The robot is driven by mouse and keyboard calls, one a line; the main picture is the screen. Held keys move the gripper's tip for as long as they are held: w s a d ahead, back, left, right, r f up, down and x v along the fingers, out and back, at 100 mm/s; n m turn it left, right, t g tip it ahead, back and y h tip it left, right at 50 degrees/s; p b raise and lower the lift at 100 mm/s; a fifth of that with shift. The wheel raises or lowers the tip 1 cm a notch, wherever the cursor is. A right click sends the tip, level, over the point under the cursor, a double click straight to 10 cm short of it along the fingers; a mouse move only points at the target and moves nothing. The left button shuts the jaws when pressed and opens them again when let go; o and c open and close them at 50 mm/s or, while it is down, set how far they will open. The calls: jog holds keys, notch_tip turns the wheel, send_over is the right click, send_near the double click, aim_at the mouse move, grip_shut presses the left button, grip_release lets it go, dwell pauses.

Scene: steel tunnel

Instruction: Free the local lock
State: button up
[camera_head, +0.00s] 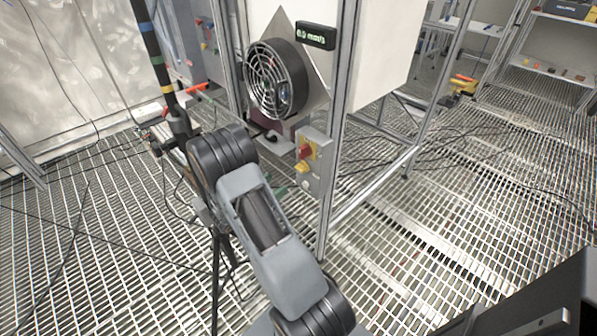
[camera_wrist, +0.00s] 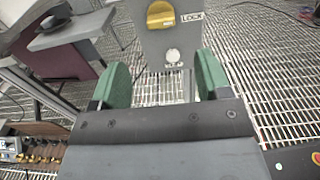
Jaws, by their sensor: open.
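The local lock is a yellow round knob (camera_wrist: 160,15) beside a "LOCK" label, on the face of a grey control box (camera_wrist: 145,45) at the top of the wrist view. A pale round button (camera_wrist: 173,55) sits below it. In the head view the grey box (camera_head: 318,163) is on a frame post, with a red and yellow switch (camera_head: 307,150) above the yellow knob (camera_head: 302,167). My gripper (camera_wrist: 160,78) is open and empty, its green fingers apart, below the knob in the wrist view and not touching it. In the head view my arm mostly hides the gripper.
An aluminium post (camera_head: 338,110) runs beside the box. Cables cross the grating floor (camera_head: 440,240). A striped pole (camera_head: 155,55) stands left. Open floor lies to the right.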

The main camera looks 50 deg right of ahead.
aim_at(298, 169)
jog(key=d, duration=1.1)
jog(key=shift+s, duration=0.4)
jog(key=c, duration=0.9)
